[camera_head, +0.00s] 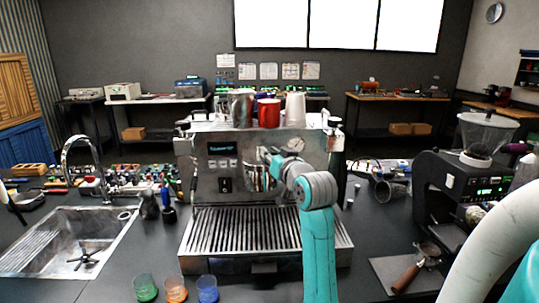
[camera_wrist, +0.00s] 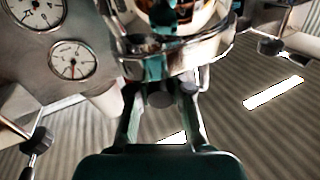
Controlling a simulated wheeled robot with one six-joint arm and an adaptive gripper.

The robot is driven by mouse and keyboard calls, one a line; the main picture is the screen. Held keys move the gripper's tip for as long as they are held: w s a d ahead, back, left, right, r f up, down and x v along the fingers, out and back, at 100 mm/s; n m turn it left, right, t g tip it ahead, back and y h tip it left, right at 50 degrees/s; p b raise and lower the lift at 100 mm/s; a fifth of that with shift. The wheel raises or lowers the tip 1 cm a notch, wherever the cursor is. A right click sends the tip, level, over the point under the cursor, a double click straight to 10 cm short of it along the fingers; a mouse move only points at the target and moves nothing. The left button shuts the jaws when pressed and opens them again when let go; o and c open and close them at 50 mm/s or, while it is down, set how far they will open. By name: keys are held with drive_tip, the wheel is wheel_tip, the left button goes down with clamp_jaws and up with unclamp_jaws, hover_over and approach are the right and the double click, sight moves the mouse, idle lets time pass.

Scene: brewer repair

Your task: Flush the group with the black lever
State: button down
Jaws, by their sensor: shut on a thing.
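The steel espresso machine (camera_head: 215,190) stands on the counter. Its group (camera_head: 256,180) shows at the front middle, partly behind my arm. My gripper (camera_head: 272,161) is up against the group. In the wrist view my gripper (camera_wrist: 158,78) points up at the chrome ring of the group (camera_wrist: 215,52). The fingers are shut on a small part there, most likely the black lever. The fingers and the group hide it, so I cannot make out its shape or angle. Two pressure gauges (camera_wrist: 74,60) show at the left of the wrist view.
The slotted drip tray (camera_head: 225,232) lies below the group. Cups, one of them red (camera_head: 268,113), stand on top of the machine. A sink (camera_head: 60,240) is at left. A grinder (camera_head: 455,195) and a portafilter (camera_head: 415,268) are at right. Coloured glasses (camera_head: 176,290) stand in front.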

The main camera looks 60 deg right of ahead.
drive_tip(key=c, duration=1.1)
unclamp_jaws()
drive_tip(key=shift+o, duration=0.2)
drive_tip(key=v, duration=0.7)
drive_tip(key=shift+s, duration=0.25)
drive_tip(key=shift+a, duration=0.1)
